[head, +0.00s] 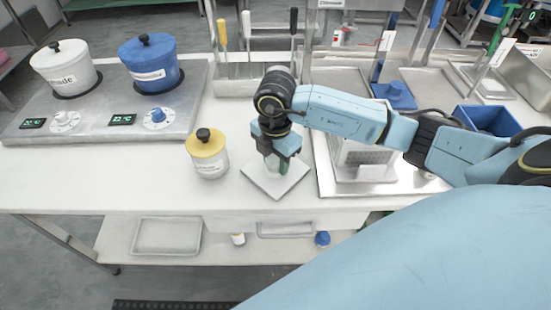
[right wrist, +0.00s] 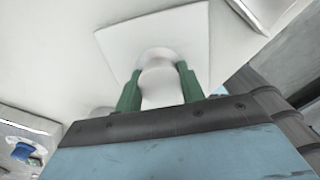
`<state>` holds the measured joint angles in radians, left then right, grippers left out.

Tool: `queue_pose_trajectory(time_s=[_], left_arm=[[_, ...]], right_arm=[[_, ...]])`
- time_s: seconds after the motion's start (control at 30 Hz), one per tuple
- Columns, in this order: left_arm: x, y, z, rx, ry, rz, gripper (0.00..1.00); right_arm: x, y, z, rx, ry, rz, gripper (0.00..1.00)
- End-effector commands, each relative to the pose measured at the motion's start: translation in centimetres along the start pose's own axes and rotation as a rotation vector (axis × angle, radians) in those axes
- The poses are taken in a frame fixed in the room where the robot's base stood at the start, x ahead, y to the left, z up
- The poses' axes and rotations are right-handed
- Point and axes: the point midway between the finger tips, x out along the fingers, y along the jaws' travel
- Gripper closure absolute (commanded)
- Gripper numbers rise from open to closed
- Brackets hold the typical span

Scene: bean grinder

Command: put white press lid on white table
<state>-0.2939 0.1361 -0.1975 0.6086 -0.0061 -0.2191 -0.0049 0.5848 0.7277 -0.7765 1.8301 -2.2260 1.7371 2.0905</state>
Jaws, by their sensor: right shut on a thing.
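The white press lid (head: 260,187) is a square white plate under my right gripper, over the front middle of the white table (head: 110,185). In the right wrist view the lid (right wrist: 195,25) shows a rounded white knob rising from the plate. My right gripper (head: 276,166) points down, its green fingers on both sides of that knob. The gripper is shut on the lid, as the right wrist view (right wrist: 160,85) shows. The plate is at or just above the tabletop; I cannot tell whether it touches. The fingers partly hide the knob. My left gripper is out of view.
A white pot with a yellow lid (head: 208,155) stands just left of the gripper. A metal hot plate with a white pot (head: 66,70) and a blue pot (head: 152,68) is at left. A metal tray (head: 328,170) is close on the right. The front left tabletop is clear.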

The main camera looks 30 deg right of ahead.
Motion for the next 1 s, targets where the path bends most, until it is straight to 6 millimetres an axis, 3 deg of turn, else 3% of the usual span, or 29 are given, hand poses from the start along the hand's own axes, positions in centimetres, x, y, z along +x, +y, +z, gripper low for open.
queue_pose_trajectory(time_s=[0.17,0.2,0.37,0.73,1.0], left_arm=[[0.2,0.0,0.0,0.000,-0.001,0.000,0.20],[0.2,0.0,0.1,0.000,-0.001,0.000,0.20],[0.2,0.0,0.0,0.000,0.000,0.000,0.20],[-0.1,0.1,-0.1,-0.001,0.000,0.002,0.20],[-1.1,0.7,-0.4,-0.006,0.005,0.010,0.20]], right_arm=[[0.3,0.0,0.0,0.000,0.000,0.001,0.88],[0.3,0.0,0.0,0.000,0.000,0.000,0.59],[0.2,0.0,0.0,0.000,0.001,0.000,0.39],[-0.6,0.1,0.0,-0.001,0.001,0.002,0.39],[-5.8,0.1,0.0,-0.001,0.000,0.005,0.39]])
